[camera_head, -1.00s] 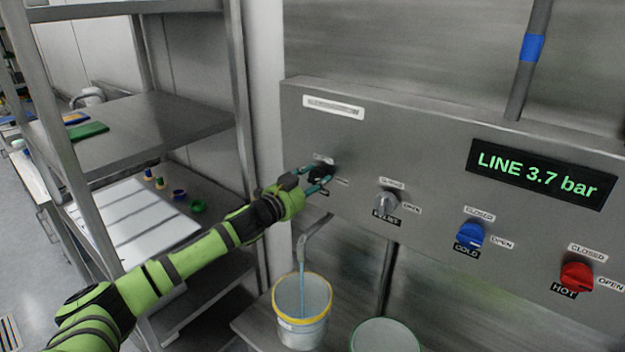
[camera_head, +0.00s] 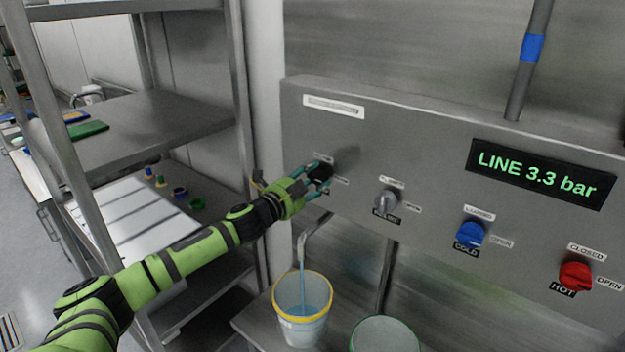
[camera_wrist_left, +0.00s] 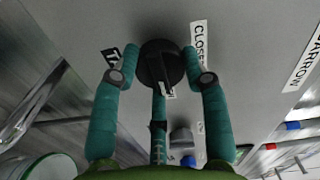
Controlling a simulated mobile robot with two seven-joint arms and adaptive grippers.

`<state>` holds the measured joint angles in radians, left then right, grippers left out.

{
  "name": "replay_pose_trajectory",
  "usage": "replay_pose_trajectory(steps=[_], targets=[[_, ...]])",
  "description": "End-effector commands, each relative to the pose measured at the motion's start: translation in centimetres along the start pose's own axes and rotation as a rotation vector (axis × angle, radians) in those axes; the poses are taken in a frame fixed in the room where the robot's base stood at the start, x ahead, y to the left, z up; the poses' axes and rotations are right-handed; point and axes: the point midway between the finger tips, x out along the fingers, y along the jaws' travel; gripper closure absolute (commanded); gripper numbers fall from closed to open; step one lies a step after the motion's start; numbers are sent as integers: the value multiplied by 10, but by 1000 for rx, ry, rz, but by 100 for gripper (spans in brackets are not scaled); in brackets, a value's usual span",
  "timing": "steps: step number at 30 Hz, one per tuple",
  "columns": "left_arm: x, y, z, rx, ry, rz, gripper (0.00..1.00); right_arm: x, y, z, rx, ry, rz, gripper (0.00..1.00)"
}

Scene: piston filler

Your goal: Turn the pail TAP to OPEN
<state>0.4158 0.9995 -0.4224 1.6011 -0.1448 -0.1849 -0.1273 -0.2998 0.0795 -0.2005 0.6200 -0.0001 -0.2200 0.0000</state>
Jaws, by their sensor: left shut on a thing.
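The TAP knob is black and round on the grey panel's left part (camera_head: 320,171). My left gripper (camera_head: 319,178) is shut on it, and it also shows in the left wrist view (camera_wrist_left: 160,72), with teal fingers on both sides of the knob (camera_wrist_left: 158,62). A pale mark shows at the knob's lower edge there. The TAP label lies left of the knob and the CLOSED label (camera_wrist_left: 199,44) right of it. Below, a pail with a yellow rim (camera_head: 289,325) stands under a bent spout (camera_head: 311,240), and a blue stream runs into it. My right gripper is out of view.
To the right are a grey knob (camera_head: 386,201), a blue COLD knob (camera_head: 470,234) and a red HOT knob (camera_head: 575,275). The display (camera_head: 540,174) reads LINE 3.3 bar. A green-rimmed pail (camera_head: 385,336) stands at the front. Metal shelving (camera_head: 150,128) is on the left.

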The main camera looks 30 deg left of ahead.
Motion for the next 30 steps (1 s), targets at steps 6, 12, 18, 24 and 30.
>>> replay_pose_trajectory(steps=[6,12,18,24,30], targets=[[0,-5,-2,8,7,-9,88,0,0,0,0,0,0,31],[0,-5,-2,8,6,-8,31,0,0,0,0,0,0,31],[0,-2,-1,5,3,-4,31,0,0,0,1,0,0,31],[-2,0,0,4,1,-1,31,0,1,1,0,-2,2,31],[-17,2,0,2,0,3,31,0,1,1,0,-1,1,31]])
